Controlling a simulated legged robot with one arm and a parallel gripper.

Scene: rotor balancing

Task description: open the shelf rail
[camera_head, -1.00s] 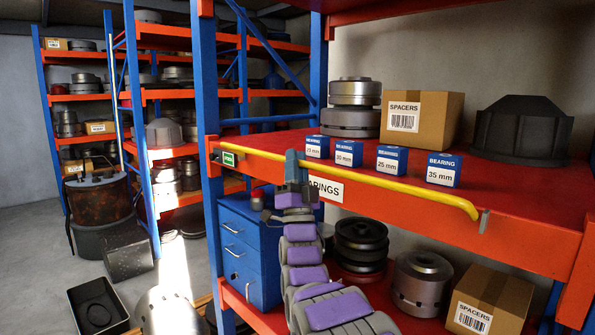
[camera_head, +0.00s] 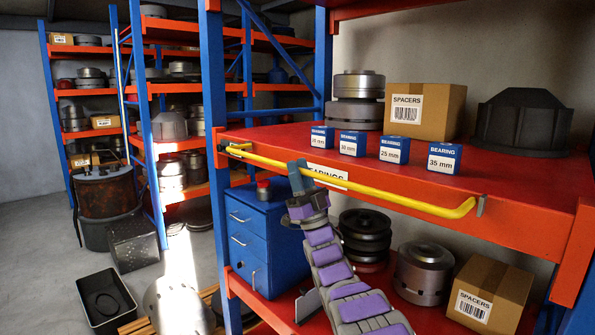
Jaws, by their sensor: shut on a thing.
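The yellow shelf rail (camera_head: 385,192) runs along the front of the orange shelf beam. The jaws hide the bar there and part of the BEARINGS label (camera_head: 326,176).
Several blue bearing boxes (camera_head: 394,150) stand near the shelf's front edge. A SPACERS carton (camera_head: 425,110) and metal rotor parts stand behind them. A blue drawer cabinet (camera_head: 262,240) is below left. Rotor parts and another SPACERS carton (camera_head: 490,290) fill the lower shelf.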

